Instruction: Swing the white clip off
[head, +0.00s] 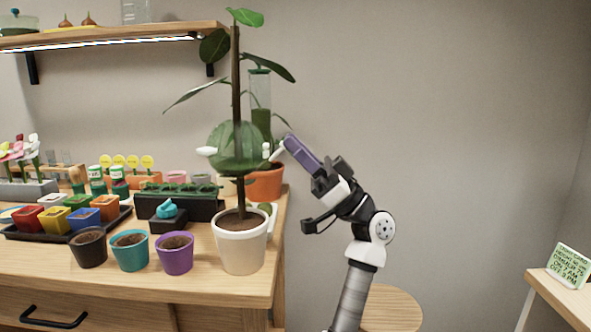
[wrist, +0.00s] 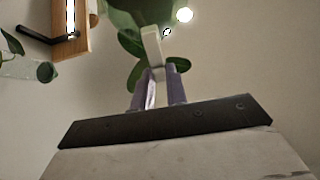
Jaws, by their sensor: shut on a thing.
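The tall plant (head: 236,100) stands in a white pot (head: 241,248) near the table's right edge, its stem upright. My gripper (head: 286,142) reaches in from the right with its purple fingers, at the height of the big round leaf (head: 228,140). It is shut on the white clip (head: 276,154), which shows just beyond the fingertips at the right of that leaf. In the wrist view the clip (wrist: 152,46) runs up from between the fingers (wrist: 160,78) towards the green leaf. I cannot tell whether the clip still touches the stem.
A white rounded piece (head: 206,151) shows left of the leaf. A terracotta pot (head: 265,182) and a tall glass cylinder (head: 260,100) stand behind the plant. Small black, teal and purple pots line the table's front. A lit shelf (head: 100,38) hangs above left. Open room lies right.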

